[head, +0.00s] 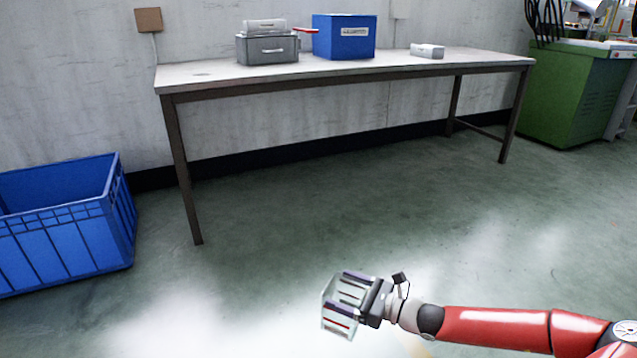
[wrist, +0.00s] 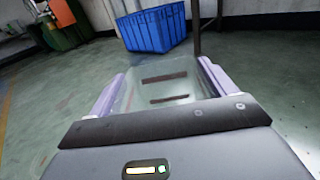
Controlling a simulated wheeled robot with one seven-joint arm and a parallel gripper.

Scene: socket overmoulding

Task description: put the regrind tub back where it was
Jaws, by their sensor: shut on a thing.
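My gripper (head: 342,303) is at the end of my red arm, low over the open floor in front of the table. It is shut on a clear, see-through tub (head: 329,296). In the wrist view the clear tub (wrist: 160,88) sits between the two lilac fingers, with two dark strips showing through it. Its contents, if any, cannot be made out. The tub is apart from the long table (head: 390,70). I cannot read any label on it.
On the table stand a grey toolbox (head: 267,49), a labelled blue box (head: 343,37) and a small white item (head: 427,51). A large blue crate (head: 65,225) is on the floor at left. A green cabinet (head: 572,95) stands at right. The middle floor is clear.

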